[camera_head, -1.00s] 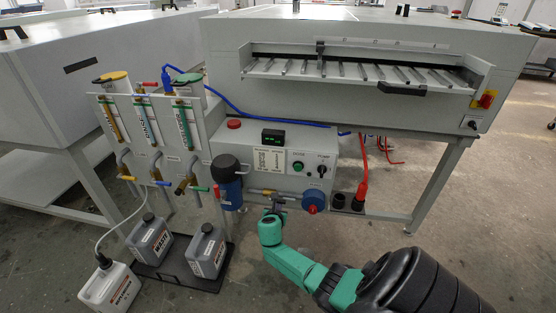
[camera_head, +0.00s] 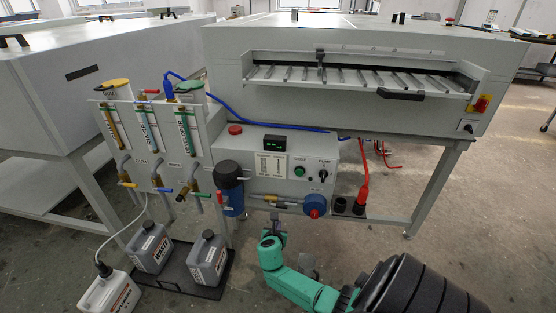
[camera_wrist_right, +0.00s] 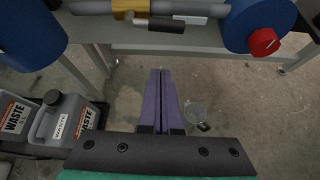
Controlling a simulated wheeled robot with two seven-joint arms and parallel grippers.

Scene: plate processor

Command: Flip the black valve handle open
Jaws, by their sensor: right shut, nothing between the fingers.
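The black valve handle (camera_wrist_right: 166,25) shows in the right wrist view, lying roughly along the pipe beside a brass valve body (camera_wrist_right: 130,9). In the head view the brass valve (camera_head: 271,199) sits on the pipe between the blue filter and the blue pump, and the handle is too small there to make out clearly. My right gripper (camera_head: 276,218) is just below the valve. In the right wrist view its purple fingers (camera_wrist_right: 160,72) are shut with nothing between them, apart from the handle. My left gripper is not in view.
A blue filter housing (camera_head: 229,190) is left of the valve, and a blue pump with a red centre (camera_head: 315,205) is right. Grey waste canisters (camera_head: 208,262) stand on a black tray at lower left. The floor below the valve is mostly clear.

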